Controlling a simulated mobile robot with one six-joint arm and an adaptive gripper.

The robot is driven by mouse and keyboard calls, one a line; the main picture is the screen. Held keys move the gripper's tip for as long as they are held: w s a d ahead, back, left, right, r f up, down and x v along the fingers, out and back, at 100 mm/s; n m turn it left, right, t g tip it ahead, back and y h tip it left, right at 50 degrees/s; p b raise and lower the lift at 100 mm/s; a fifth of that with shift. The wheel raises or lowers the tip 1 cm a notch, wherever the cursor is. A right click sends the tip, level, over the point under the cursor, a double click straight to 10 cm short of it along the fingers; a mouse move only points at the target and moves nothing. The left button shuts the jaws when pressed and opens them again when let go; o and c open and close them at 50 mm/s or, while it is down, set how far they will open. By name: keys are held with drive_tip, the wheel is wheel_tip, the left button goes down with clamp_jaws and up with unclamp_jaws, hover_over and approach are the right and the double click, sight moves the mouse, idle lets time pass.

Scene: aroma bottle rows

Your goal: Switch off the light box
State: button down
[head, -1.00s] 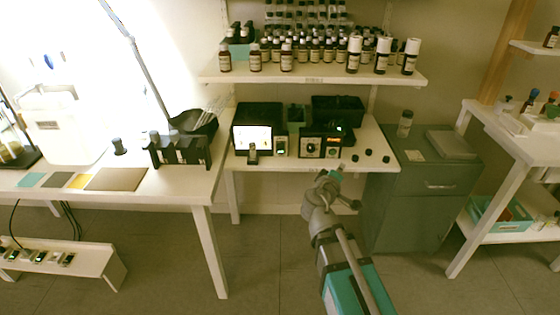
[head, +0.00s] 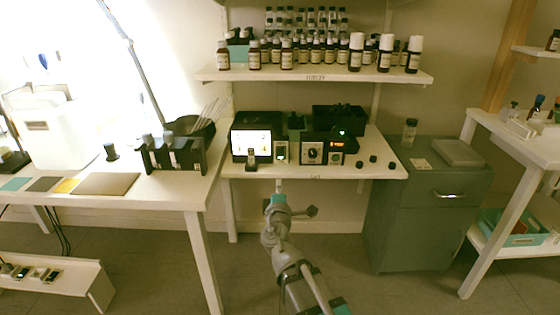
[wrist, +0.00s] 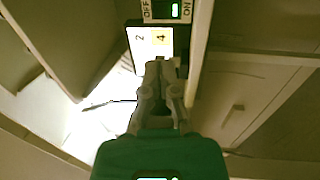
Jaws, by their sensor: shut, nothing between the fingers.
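The light box (head: 252,143) is a black box with a bright lit white face, standing on the middle table below the bottle shelf. Its lit face with digits also shows in the wrist view (wrist: 150,42). A small switch (head: 281,152) with a green light stands just right of it. In the wrist view the switch (wrist: 167,10) is marked OFF and ON, with green lit near ON. My gripper (wrist: 162,66) is shut and empty. In the head view my gripper (head: 279,186) is at the table's front edge, below the switch and apart from it.
A black device with a dial (head: 312,151) stands right of the switch, with several small black knobs beyond it. A small dark object (head: 251,157) stands in front of the light box. A grey cabinet (head: 425,215) is at the right.

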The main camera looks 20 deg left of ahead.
sight(280, 151)
drive_tip(key=shift+w, duration=0.1)
idle(0.3)
drive_tip(key=p+x, duration=0.2)
drive_tip(key=x, duration=1.2)
drive_tip(key=shift+w+r, duration=0.15)
idle(0.4)
drive_tip(key=s+d+r+p, duration=0.1)
drive_tip(key=s+d, duration=0.1)
drive_tip(key=s, duration=0.4)
drive_tip(key=s+d+r+p, duration=0.1)
drive_tip(key=s, duration=0.6)
drive_tip(key=shift+s+d, duration=0.25)
drive_tip(key=shift+d, duration=0.15)
drive_tip(key=shift+w, duration=0.1)
